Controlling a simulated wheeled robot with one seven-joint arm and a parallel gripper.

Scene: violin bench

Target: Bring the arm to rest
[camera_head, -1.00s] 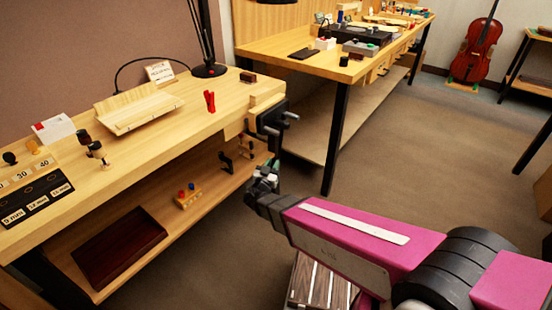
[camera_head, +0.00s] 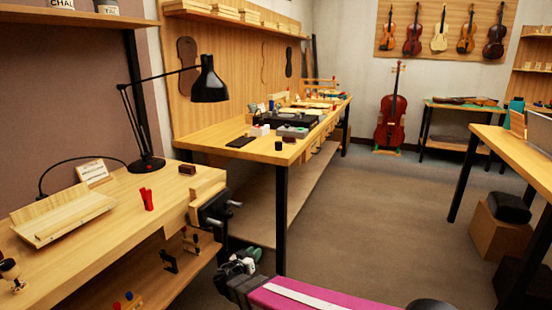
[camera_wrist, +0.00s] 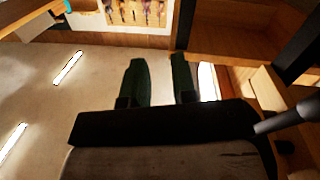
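My gripper (camera_head: 247,260) hangs at the bottom of the head view, on the pink arm link. It is just right of the near bench's vise (camera_head: 213,208) and lower in the picture. In the wrist view, the two dark green fingers of my gripper (camera_wrist: 159,68) stand apart with a clear gap and nothing between them. The gripper is open and empty. Much of my arm is cut off by the lower edge of the head view.
The near workbench (camera_head: 130,195) carries a black lamp (camera_head: 208,85), a red clip (camera_head: 147,198) and a wooden stand (camera_head: 62,215). A second bench (camera_head: 275,152) stands behind. Bare floor (camera_head: 370,220) opens to the right. A cello (camera_head: 393,115) stands at the back.

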